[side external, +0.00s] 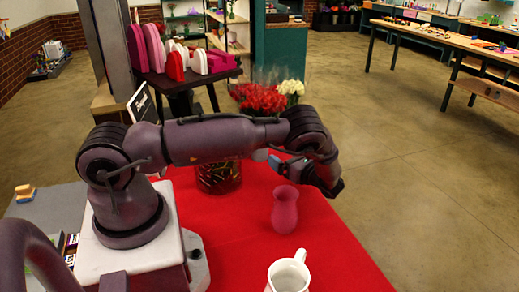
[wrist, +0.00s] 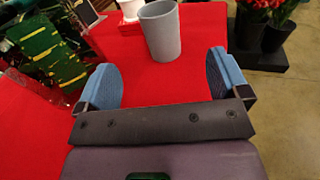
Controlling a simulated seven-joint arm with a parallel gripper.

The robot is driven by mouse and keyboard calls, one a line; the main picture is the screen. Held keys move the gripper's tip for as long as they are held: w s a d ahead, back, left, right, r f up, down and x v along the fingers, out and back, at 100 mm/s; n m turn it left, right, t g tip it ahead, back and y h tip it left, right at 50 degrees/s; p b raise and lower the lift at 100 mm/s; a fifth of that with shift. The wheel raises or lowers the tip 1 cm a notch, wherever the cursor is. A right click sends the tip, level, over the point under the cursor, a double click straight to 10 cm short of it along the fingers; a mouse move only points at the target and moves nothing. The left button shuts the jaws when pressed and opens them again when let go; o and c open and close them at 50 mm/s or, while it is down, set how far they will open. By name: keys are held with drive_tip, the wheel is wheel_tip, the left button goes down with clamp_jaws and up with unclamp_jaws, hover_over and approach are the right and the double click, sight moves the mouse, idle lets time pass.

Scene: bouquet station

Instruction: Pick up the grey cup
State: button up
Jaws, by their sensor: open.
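The grey cup (wrist: 161,32) stands upright on the red tablecloth in the wrist view, at the top centre. My gripper (wrist: 161,72) is open, its two blue fingers set wide apart with only red cloth between them. The cup lies beyond the fingertips, roughly centred on the gap, and appears apart from both fingers. In the side view I cannot make out the grey cup clearly; my arm covers part of the table there.
In the side view a pink vase (side external: 285,210) and a white mug (side external: 288,275) stand on the red tablecloth (side external: 237,225). Behind my arm are red flowers (side external: 261,98) and a dark glass vase (side external: 218,177). The cloth's front middle is mostly clear.

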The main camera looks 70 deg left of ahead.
drive_tip(key=x, duration=0.8)
drive_tip(key=shift+f, duration=0.1)
drive_tip(key=x, duration=0.5)
drive_tip(key=c, duration=1.1)
